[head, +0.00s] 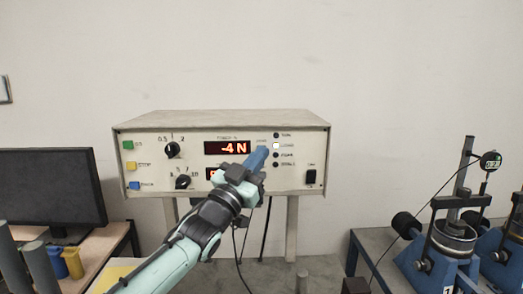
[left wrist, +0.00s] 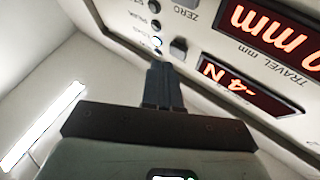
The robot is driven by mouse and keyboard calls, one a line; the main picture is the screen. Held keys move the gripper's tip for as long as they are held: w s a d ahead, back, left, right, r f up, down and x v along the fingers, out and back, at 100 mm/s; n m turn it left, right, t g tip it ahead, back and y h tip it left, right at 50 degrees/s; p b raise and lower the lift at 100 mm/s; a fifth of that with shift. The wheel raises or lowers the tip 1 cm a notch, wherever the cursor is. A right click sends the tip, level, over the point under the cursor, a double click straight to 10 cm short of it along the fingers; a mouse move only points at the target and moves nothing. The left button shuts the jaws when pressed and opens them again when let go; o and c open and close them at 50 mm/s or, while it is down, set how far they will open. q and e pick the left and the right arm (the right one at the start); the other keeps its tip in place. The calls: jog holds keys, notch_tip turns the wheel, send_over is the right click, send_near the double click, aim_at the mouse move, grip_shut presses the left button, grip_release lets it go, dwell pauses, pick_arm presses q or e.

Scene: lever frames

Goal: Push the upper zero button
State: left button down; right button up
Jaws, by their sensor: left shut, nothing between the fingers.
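The control box (head: 225,118) stands against the wall in the head view. Its upper red display (head: 228,148) reads -4 N, and it also shows upside down in the left wrist view (left wrist: 252,90). The upper zero button (left wrist: 178,49) is a small grey square beside that display in the left wrist view. In the head view my gripper's fingers hide it. My left gripper (head: 261,154) is shut and empty, with its tips (left wrist: 161,70) close to the button, just below and left of it in the left wrist view. I cannot tell whether they touch. My right gripper is not in view.
Indicator lamps run beside the button; one lamp (head: 276,145) is lit. Knobs (head: 172,150) and coloured buttons (head: 131,165) are on the left of the panel. A monitor (head: 52,190) stands at left, a test rig (head: 450,240) at right. My arm partly covers the lower display.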

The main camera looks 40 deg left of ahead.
pick_arm(q)
jog(key=shift+w+a, duration=0.25)
jog(key=shift+w, duration=0.1)
jog(key=shift+w+a+p, duration=0.2)
jog(key=shift+w+p, duration=0.05)
jog(key=shift+p, duration=0.05)
dwell(0.7)
jog(key=shift+s+d+b, duration=0.5)
jog(key=shift+s+b, duration=0.15)
